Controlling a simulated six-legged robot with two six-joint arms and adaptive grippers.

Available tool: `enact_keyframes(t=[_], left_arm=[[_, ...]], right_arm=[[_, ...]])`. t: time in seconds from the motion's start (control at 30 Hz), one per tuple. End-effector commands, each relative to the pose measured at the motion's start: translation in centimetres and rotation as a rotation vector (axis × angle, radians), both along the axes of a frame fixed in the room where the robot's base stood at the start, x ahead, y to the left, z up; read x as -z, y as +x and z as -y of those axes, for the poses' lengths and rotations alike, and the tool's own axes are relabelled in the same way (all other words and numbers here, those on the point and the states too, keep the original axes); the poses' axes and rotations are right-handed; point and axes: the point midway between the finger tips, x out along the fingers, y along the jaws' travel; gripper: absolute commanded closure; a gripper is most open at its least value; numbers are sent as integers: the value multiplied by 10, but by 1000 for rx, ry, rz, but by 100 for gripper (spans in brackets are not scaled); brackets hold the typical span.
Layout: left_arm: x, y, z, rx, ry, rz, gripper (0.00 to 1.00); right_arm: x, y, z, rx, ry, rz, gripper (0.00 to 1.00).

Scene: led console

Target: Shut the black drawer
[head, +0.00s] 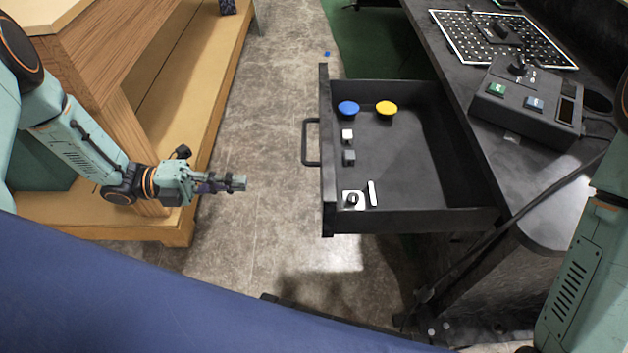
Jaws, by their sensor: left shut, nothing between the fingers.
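The black drawer (405,172) is pulled well out from the black desk (432,42), towards the left. Its front panel (327,150) faces left and carries a black bar handle (307,142). Inside lie a blue disc (348,108), a yellow disc (386,108), two small cubes and small white pieces. My left gripper (241,183) is shut and empty. It hangs to the left of the drawer front, apart from the handle and a little nearer to me. My right arm shows at the right edge, but its gripper is out of view.
A wooden shelf unit (180,95) stands at the left, close behind my left arm. Grey floor (270,110) is clear between shelf and drawer.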

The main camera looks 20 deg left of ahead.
Motion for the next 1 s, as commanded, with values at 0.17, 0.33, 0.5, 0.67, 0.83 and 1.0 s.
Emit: enact_keyframes(t=[0.17,0.33,0.5,0.67,0.83,1.0], left_arm=[[-2,0,0,2,7,67,100],[-2,5,19,5,5,67,100],[0,13,50,5,6,65,100],[0,22,81,6,8,64,100],[0,30,110,6,8,64,100],[-1,36,128,3,8,64,100]], right_arm=[[1,0,0,0,0,-1,53],[7,0,0,0,0,-1,53],[16,0,0,0,0,-1,53],[25,0,0,0,0,-1,53],[35,0,0,0,0,-1,53],[41,0,0,0,0,-1,53]])
